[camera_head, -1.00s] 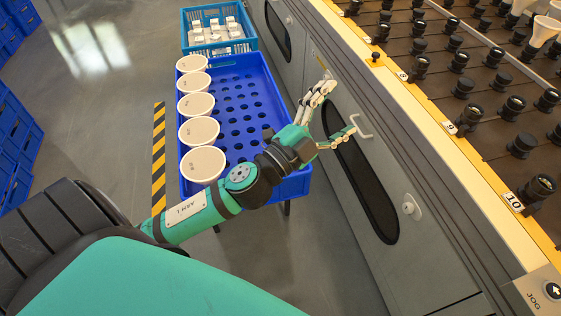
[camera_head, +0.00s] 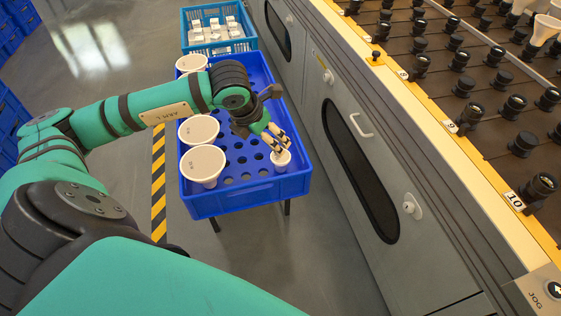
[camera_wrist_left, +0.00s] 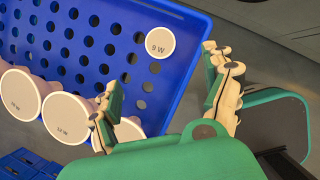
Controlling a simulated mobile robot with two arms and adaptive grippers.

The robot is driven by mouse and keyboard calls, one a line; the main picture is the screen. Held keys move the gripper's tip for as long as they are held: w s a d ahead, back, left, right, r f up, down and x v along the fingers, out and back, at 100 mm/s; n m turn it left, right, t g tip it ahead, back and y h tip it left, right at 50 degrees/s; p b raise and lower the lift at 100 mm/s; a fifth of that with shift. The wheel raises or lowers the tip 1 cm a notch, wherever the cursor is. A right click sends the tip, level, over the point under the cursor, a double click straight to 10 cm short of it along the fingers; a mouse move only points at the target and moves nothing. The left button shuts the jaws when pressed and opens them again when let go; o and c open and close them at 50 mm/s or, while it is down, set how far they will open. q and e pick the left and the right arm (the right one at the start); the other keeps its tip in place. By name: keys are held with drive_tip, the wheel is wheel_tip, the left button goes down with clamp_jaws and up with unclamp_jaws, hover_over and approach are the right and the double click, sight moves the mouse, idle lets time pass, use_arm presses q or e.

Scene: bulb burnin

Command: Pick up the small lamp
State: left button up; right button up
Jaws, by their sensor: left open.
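The small lamp (camera_head: 281,160) is a white round lamp standing in the near right corner of the blue crate (camera_head: 240,200). In the left wrist view the small lamp (camera_wrist_left: 160,43) shows its round face marked 9 W. My left gripper (camera_head: 276,142) is above that corner, its fingertips close to the lamp in the head view. In the left wrist view my left gripper (camera_wrist_left: 165,78) has its fingers spread wide, with the lamp just past the tips and nothing between them. My right gripper is in no view.
Larger white lamps (camera_head: 203,165) line the crate's left side; one (camera_wrist_left: 67,117) is marked 12 W. My arm hides some of them. The grey machine front with a handle (camera_head: 361,126) stands right of the crate. A lighter blue crate (camera_head: 217,45) is behind.

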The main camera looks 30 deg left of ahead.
use_arm(q)
drive_tip(key=b, duration=0.1)
approach(276, 160)
drive_tip(key=x, duration=0.2)
drive_tip(key=w+x, duration=0.1)
drive_tip(key=x, duration=0.2)
drive_tip(key=shift+w, duration=0.15)
drive_tip(key=shift+b+x, duration=0.35)
drive_tip(key=shift+x, duration=0.4)
drive_tip(key=b+x, duration=0.1)
drive_tip(key=x, duration=0.2)
drive_tip(key=shift+w+f, duration=0.25)
drive_tip(key=shift+f, duration=0.1)
drive_tip(key=shift+w+f, duration=0.15)
drive_tip(key=shift+f, duration=0.15)
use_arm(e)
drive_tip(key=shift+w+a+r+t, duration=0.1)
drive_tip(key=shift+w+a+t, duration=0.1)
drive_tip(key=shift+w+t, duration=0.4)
use_arm(q)
drive_tip(key=shift+r, duration=0.1)
drive_tip(key=c, duration=1.3)
